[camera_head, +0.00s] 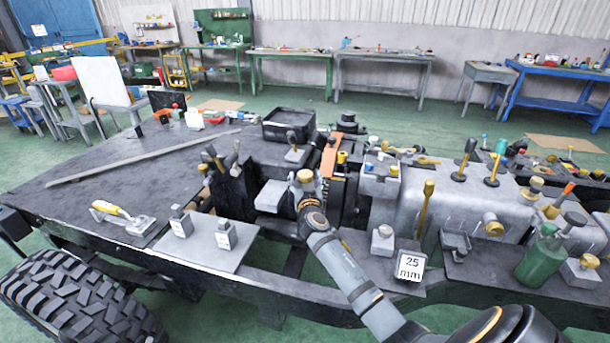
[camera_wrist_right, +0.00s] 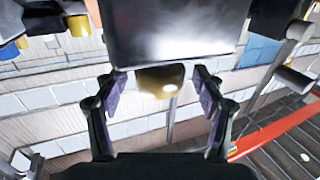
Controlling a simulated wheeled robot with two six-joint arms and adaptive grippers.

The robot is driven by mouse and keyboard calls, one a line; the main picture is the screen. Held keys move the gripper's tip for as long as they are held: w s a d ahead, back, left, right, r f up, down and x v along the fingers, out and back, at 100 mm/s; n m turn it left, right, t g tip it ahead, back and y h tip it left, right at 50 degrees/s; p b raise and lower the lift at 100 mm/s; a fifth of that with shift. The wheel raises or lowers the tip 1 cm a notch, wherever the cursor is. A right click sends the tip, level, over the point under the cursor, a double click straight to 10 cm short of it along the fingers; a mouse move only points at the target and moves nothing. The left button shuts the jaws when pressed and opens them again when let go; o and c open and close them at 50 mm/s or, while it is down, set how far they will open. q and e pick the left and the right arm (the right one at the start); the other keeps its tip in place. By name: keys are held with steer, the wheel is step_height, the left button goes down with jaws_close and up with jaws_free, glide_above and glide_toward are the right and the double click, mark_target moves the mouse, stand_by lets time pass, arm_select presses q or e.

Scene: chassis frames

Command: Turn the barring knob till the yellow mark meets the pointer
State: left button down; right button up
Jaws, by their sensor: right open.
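My right arm comes in from the lower right in the head view. Its gripper (camera_head: 308,188) is at the middle of the chassis, beside the orange strip. In the right wrist view my right gripper (camera_wrist_right: 158,95) is open, with one finger on each side of a brass-coloured knob (camera_wrist_right: 158,80). The knob sits partly behind a dark block that fills the top of that view. I cannot tell whether the fingers touch it. A tan round top (camera_head: 305,176) shows near the gripper in the head view. I cannot make out the yellow mark or the pointer. My left gripper is not in view.
A black tray (camera_head: 289,124) stands behind the gripper. Levers (camera_head: 215,160) rise to its left. A grey engine block (camera_head: 455,200) with yellow-handled levers is to the right.

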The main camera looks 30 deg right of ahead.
steer(key=shift+w+d, duration=0.3)
steer(key=shift+w, duration=0.25)
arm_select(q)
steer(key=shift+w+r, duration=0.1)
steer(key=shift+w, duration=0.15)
arm_select(e)
steer(key=shift+c, duration=0.3)
